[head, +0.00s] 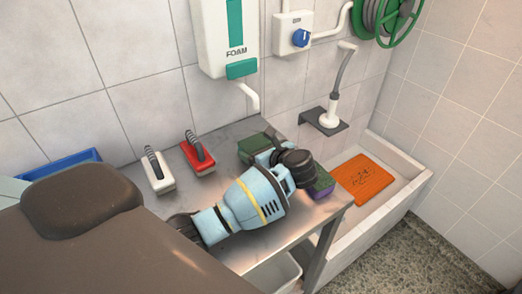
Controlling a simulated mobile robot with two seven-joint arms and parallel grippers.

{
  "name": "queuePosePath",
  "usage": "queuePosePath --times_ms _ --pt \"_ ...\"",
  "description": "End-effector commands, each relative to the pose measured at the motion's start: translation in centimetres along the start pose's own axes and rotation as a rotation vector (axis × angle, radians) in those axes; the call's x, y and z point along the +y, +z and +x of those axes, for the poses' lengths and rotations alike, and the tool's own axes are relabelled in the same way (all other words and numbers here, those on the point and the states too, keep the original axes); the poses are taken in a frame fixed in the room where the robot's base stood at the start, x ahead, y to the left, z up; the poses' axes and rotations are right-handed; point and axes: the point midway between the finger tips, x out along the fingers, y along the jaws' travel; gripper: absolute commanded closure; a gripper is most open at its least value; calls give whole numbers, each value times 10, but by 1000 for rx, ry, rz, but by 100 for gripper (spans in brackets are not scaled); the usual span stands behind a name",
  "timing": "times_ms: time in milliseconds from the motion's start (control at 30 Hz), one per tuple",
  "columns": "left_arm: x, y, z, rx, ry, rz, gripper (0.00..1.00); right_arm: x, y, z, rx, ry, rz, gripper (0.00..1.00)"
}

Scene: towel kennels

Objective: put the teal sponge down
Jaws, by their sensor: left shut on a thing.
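My left gripper (294,163) is over the right part of the grey metal table (215,137), its dark wrist hiding most of its fingers. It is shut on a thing. A sponge with a dark green top and a green side, which looks like the teal sponge (255,147), shows just behind and left of the gripper. The fingers' contact with it is hidden, and I cannot tell whether it touches the table. A purple sponge (320,187) with a green top is to the right of the gripper, near the table's right edge. My right gripper is not in view.
A white-based brush (159,178) and a red brush (200,161) stand on the table, left of the gripper. A blue tray (58,163) is at far left. An orange mat (365,180) lies in the white basin (398,196) at right. A foam dispenser (225,45) hangs above.

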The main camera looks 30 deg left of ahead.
Motion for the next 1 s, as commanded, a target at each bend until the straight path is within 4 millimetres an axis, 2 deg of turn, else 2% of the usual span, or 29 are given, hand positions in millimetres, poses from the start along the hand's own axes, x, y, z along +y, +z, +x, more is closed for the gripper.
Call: queuePosePath --times_ms 33,100,367,533,567,667,1000 --pt "2 -8 4 -1 2 5 39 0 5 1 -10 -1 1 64" --pt "3 -12 4 -1 3 2 39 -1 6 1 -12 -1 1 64" --pt "3 -12 4 0 2 -1 39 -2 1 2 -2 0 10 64" --pt "3 -17 5 2 1 0 39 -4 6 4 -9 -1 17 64" --pt "3 -17 5 2 1 0 13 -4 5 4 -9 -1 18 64" --pt "2 -15 5 1 1 -1 0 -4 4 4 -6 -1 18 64" --pt "2 -8 3 -3 1 -3 0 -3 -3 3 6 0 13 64"
